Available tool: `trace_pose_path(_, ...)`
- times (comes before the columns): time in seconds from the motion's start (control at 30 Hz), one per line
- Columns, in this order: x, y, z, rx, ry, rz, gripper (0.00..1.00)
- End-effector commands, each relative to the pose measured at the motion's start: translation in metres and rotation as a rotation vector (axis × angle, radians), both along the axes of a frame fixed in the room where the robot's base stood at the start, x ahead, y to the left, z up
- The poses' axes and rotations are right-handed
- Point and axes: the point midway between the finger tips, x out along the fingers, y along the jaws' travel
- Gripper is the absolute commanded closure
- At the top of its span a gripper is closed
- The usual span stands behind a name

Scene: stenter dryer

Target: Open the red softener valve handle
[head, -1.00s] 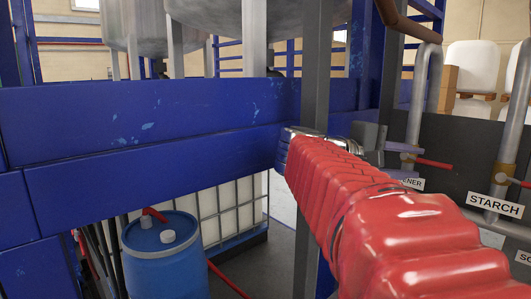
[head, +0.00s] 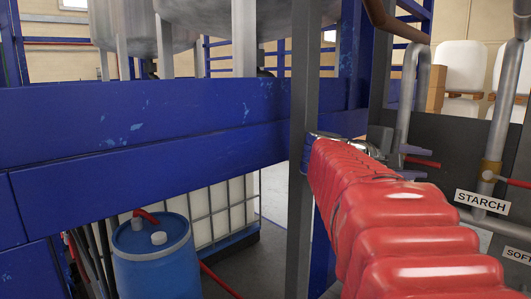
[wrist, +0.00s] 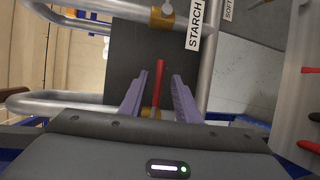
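The red softener valve handle (wrist: 160,76) is a thin red bar on a brass valve (wrist: 151,113). In the wrist view it lies between the two purple fingers of my gripper (wrist: 161,78), with a gap on each side. My gripper is open around it. In the head view the handle's tip (head: 425,163) sticks out past my gripper (head: 408,156); my red-sleeved arm hides the valve body and its label.
A second valve (head: 489,171) with a red handle (head: 514,183) and a STARCH label (head: 481,201) stands to the right. Grey pipes (head: 415,85) rise before a dark panel. A blue beam (head: 150,125) and a grey post (head: 304,220) stand left of my arm.

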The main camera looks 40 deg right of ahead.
Motion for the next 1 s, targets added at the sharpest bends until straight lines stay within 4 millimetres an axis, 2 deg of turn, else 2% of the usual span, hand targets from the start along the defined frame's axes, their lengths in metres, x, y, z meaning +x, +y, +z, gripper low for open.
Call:
trace_pose_path(0.5,-0.016,-0.060,-0.011,0.001,0.000,-0.003,0.70)
trace_pose_path(0.7,-0.017,-0.067,-0.012,0.000,0.000,-0.001,0.70)
trace_pose_path(0.93,-0.017,-0.067,-0.013,0.000,-0.001,0.000,0.70)
trace_pose_path(1.0,-0.017,-0.067,-0.013,0.000,-0.001,0.000,0.75)
